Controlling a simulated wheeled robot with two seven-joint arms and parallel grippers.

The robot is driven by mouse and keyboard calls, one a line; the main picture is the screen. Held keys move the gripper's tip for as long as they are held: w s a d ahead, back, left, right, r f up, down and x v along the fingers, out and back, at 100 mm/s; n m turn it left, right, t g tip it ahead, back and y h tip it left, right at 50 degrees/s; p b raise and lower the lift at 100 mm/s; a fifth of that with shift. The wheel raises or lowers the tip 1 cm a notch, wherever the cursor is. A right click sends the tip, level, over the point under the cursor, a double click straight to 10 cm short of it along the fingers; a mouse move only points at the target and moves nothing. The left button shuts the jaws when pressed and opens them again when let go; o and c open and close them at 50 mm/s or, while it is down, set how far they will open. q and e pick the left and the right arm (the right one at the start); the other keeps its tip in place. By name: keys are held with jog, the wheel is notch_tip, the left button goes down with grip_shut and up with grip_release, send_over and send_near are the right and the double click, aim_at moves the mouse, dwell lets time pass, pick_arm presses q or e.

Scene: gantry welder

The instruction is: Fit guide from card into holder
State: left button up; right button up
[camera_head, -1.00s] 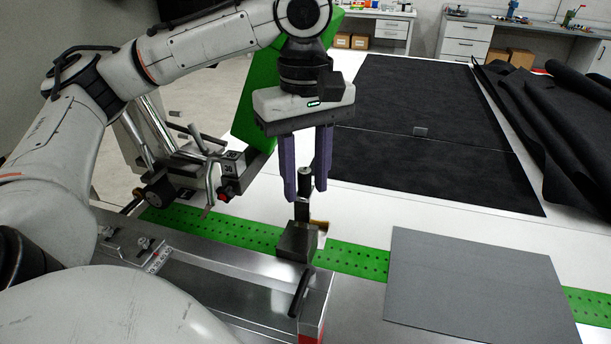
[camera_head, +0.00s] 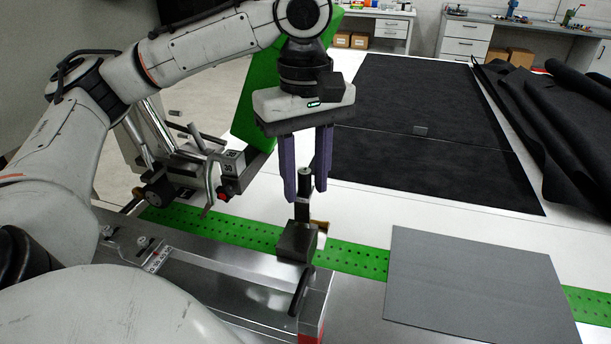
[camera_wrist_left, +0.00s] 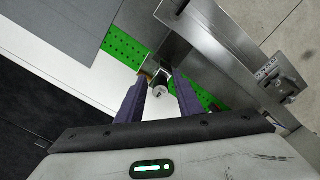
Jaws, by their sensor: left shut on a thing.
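My left gripper (camera_head: 306,190) points down with its two purple fingers closed around the dark upright guide (camera_head: 304,184), which has a round, light top. The guide's lower end meets a dark block (camera_head: 297,243), which appears to be the holder, at the metal beam's end; I cannot tell whether the guide is seated in it. A small brass-coloured part (camera_head: 320,227) shows beside the block. In the left wrist view the guide's round end (camera_wrist_left: 160,90) shows between the fingertips. The grey card (camera_head: 480,285) lies flat and bare on the right. My right gripper is not in view.
A green perforated strip (camera_head: 355,258) runs behind the metal beam (camera_head: 225,280). A black handle (camera_head: 301,291) rises near the beam's end. A welding head with levers (camera_head: 215,170) stands left of the gripper. Black fabric (camera_head: 420,165) lies behind; white table is clear between.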

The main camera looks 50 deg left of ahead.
pick_arm(q)
jog(key=shift+f+b, duration=0.45)
jog(key=shift+f, duration=1.9)
jog(key=o, duration=1.3)
jog(key=shift+o, duration=0.2)
notch_tip(320, 180, up, 10)
jog(key=shift+a+r+p, duration=0.1)
jog(key=shift+r+p, duration=0.1)
jog(key=shift+p, duration=0.3)
